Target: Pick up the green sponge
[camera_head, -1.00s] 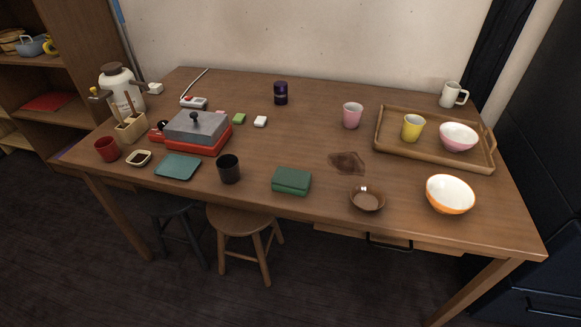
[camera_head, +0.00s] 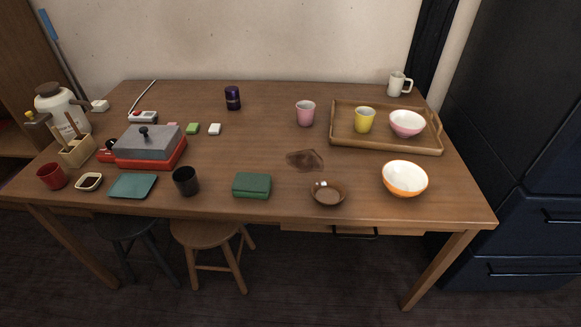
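Two green things on the wooden table (camera_head: 240,150) could be the sponge, and I cannot tell for sure which. A larger dark-green, box-like piece (camera_head: 252,185) lies near the front edge, right of the black cup (camera_head: 186,181). Both lie on the tabletop with nothing on them. My gripper is not in view.
A red-based grill with a grey lid (camera_head: 147,146) stands left of the small blocks. A brown bowl (camera_head: 327,194), orange bowl (camera_head: 405,179) and wooden tray (camera_head: 385,147) are to the right. A dark stain (camera_head: 305,160) marks the middle. Stools (camera_head: 205,234) stand under the front edge.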

